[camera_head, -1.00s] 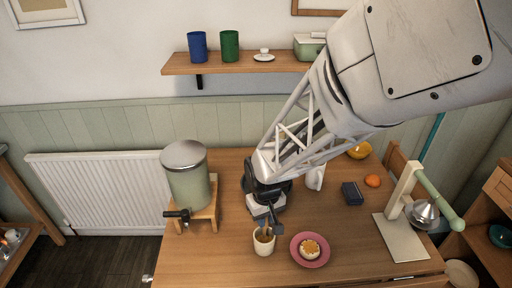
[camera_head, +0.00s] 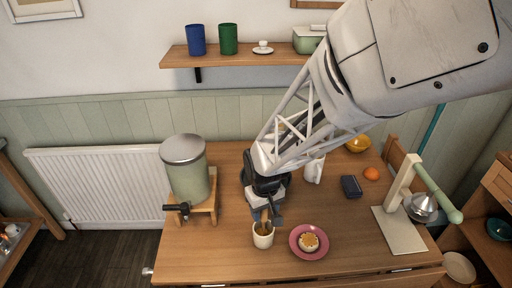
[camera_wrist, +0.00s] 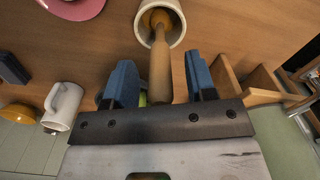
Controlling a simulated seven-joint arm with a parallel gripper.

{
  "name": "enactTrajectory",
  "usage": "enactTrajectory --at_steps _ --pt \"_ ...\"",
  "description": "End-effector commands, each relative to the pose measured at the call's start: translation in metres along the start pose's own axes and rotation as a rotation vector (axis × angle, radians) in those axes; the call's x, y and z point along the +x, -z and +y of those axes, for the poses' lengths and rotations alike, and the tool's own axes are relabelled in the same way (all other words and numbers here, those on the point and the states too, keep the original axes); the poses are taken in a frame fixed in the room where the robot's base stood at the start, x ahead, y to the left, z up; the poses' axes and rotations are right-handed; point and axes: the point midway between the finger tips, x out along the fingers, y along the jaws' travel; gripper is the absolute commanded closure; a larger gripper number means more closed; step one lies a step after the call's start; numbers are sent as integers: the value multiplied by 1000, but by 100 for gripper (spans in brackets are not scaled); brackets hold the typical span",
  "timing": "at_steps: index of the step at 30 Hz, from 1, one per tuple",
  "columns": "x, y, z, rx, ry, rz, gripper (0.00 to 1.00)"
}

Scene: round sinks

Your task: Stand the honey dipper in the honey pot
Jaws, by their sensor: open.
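The honey pot (camera_head: 263,241) is a small cream cup near the front edge of the wooden table. It also shows at the top of the wrist view (camera_wrist: 178,36). The wooden honey dipper (camera_wrist: 160,68) has its head inside the pot and its handle sticking out over the rim, towards my gripper. My gripper (camera_wrist: 160,78) is open, with a blue finger on each side of the handle and a gap to both. In the head view my gripper (camera_head: 266,214) is just behind and above the pot. How deep the dipper's head sits is hidden.
A pink plate (camera_head: 297,252) with a pastry stands right of the pot. A green dispenser (camera_head: 188,175) on a wooden stand is at left. A white mug (camera_head: 314,170), dark box (camera_head: 351,186), orange (camera_head: 371,173) and press-like stand (camera_head: 400,230) are at right.

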Motion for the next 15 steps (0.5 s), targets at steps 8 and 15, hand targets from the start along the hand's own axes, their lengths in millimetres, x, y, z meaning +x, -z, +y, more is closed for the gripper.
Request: enactTrajectory --at_steps 8,15 --pt "-27 0 0 0 0 1 49" --pt "-57 0 0 0 0 1 49"
